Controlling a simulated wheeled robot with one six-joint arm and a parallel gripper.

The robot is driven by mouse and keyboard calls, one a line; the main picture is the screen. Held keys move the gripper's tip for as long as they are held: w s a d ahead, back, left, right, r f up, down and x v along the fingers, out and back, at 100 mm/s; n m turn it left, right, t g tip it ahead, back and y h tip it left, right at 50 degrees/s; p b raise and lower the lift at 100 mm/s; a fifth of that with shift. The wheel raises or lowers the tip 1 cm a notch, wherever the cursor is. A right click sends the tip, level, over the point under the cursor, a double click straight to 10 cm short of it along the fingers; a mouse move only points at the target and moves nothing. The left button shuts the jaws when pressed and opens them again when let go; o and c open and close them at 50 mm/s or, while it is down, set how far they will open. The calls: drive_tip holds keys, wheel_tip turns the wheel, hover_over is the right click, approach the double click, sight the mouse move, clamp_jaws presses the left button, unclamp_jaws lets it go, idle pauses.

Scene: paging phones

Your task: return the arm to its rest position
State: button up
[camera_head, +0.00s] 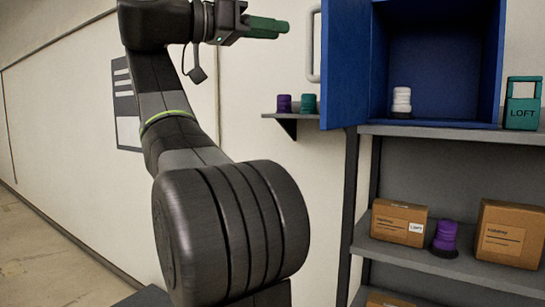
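My arm rises from the lower middle of the head view, bends, and reaches up to the top edge. My gripper (284,27), with green fingers, is at the top middle and points right, level. It is in front of the wall, left of the blue cabinet's open door, and apart from it in the picture. The fingers are seen from the side, so I cannot tell whether they are open or shut. I see no object at the fingertips.
The blue cabinet (449,53) holds a white ribbed object (401,101). A purple one (284,103) and a teal one (308,103) stand on a small wall shelf. A teal "LOFT" holder (522,105) is at right. Cardboard boxes (399,222) and another purple object (445,239) are below.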

drive_tip(key=p+x, duration=0.1)
drive_tip(key=x, duration=0.6)
drive_tip(key=shift+w+d, duration=0.2)
drive_tip(key=shift+d, duration=0.2)
